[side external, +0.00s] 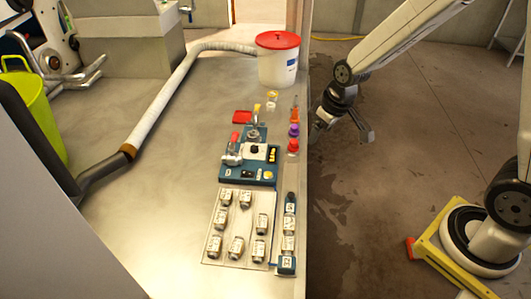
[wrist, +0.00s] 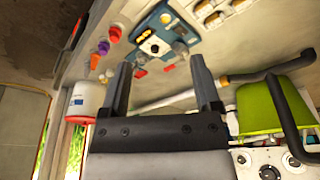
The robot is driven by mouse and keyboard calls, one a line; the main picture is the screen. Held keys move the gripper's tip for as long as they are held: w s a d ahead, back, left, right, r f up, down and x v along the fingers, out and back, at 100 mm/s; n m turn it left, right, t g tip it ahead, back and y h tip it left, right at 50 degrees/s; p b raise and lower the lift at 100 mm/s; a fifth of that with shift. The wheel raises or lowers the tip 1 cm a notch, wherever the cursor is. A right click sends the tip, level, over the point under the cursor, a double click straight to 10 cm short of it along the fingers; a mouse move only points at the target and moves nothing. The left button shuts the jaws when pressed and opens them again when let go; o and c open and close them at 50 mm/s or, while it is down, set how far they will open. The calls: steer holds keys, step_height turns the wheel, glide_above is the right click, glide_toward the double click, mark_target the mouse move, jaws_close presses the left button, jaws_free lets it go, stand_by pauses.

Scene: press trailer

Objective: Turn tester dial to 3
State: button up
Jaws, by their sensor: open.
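The tester is a blue box (side external: 248,172) with a white face panel and a dark round dial (side external: 255,150), on the bench left of my gripper. In the wrist view the blue tester (wrist: 150,45) shows upside down beyond the fingertips, with a dark dial (wrist: 166,18) on its white panel. The dial's numbers are too small to read. My gripper (side external: 343,130) hangs off the bench's right edge, apart from the tester. In the wrist view my gripper (wrist: 160,68) has its two fingers spread, with nothing between them.
A white bucket with a red lid (side external: 278,62) stands at the bench's back right. Small coloured items, including a purple one (side external: 294,130), line the edge between tester and gripper. Labelled cylinders lie on a pale mat (side external: 210,258) in front. The bench's left middle (side external: 165,185) is clear.

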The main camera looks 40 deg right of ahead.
steer(key=w+d+f+n, duration=0.1)
steer(key=w+f, duration=0.2)
steer(key=w, duration=0.5)
steer(key=w+f+n, duration=0.1)
steer(key=w+f, duration=0.2)
steer(key=w, duration=0.4)
steer(key=n+t+y, duration=0.1)
steer(key=n+y, duration=0.1)
steer(key=n, duration=0.1)
glide_toward(255, 147)
steer(key=f, duration=0.1)
steer(key=shift+w+a+f, duration=0.15)
steer(key=shift+a+f, duration=0.05)
steer(key=shift+f, duration=0.15)
steer(key=shift+x, duration=3.7)
steer(key=shift+w, duration=0.15)
jaws_close()
